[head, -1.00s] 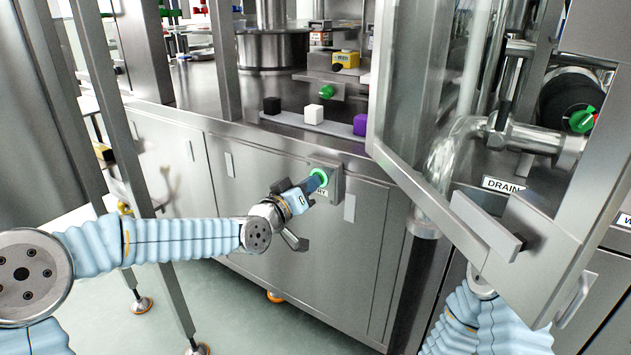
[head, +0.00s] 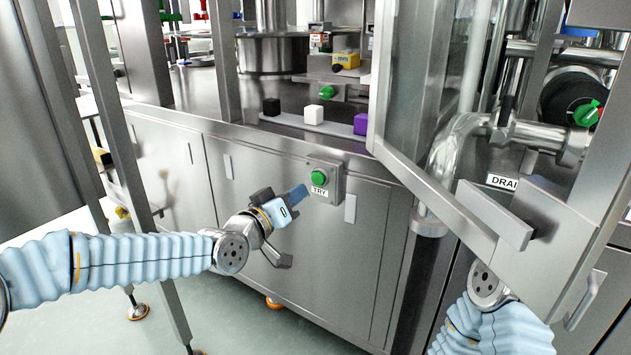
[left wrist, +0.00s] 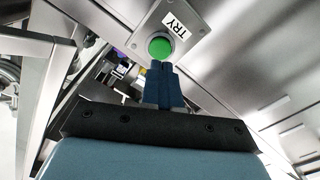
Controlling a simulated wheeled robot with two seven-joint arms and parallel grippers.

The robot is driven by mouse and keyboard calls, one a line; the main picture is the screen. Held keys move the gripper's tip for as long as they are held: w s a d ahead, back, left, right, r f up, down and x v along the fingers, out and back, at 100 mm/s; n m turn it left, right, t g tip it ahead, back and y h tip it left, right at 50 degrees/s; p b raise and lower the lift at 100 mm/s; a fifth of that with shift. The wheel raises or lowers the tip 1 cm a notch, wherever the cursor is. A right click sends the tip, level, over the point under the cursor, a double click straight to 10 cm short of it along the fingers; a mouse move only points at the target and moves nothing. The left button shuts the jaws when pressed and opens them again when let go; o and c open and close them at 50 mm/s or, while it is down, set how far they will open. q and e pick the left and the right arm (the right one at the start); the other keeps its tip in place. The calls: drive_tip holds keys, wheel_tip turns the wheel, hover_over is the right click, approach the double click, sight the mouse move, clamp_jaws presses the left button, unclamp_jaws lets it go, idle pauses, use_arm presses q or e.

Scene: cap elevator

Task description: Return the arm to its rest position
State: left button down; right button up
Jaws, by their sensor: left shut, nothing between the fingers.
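My left gripper (head: 297,194) is shut and empty in front of the machine's steel cabinet. Its blue fingers are just left of and below a green push button (head: 319,180) on a grey box labelled TRY, with a visible gap between in the head view. In the left wrist view the closed blue fingers (left wrist: 162,85) point at the green button (left wrist: 160,48). My right arm (head: 487,305) shows at the lower right, partly behind the steel door; its gripper is hidden.
An open framed glass door (head: 440,195) juts out at the right, close to my right arm. A steel post (head: 110,130) stands at the left. Black (head: 271,107), white (head: 313,114) and purple (head: 361,123) cubes sit on the ledge.

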idle(0.3)
use_arm(q)
drive_tip(key=s+a+f+n+g+y+p, duration=0.15)
drive_tip(key=s+f+g, duration=0.25)
drive_tip(key=f, duration=1)
drive_tip(key=s+a+f+n+g+y+p, duration=0.1)
drive_tip(key=s+a+f+g+y+p, duration=0.3)
drive_tip(key=f, duration=1.1)
drive_tip(key=s+a+f+g, duration=0.2)
drive_tip(key=s+f, duration=0.5)
drive_tip(key=s, duration=0.4)
drive_tip(key=s+a+f+g+y+p, duration=0.1)
drive_tip(key=s+a+f+g, duration=0.2)
drive_tip(key=s+f, duration=0.4)
drive_tip(key=s, duration=0.4)
drive_tip(key=shift+a+g, duration=0.15)
drive_tip(key=shift+g, duration=0.25)
drive_tip(key=c, duration=1.8)
unclamp_jaws()
drive_tip(key=shift+n, duration=0.25)
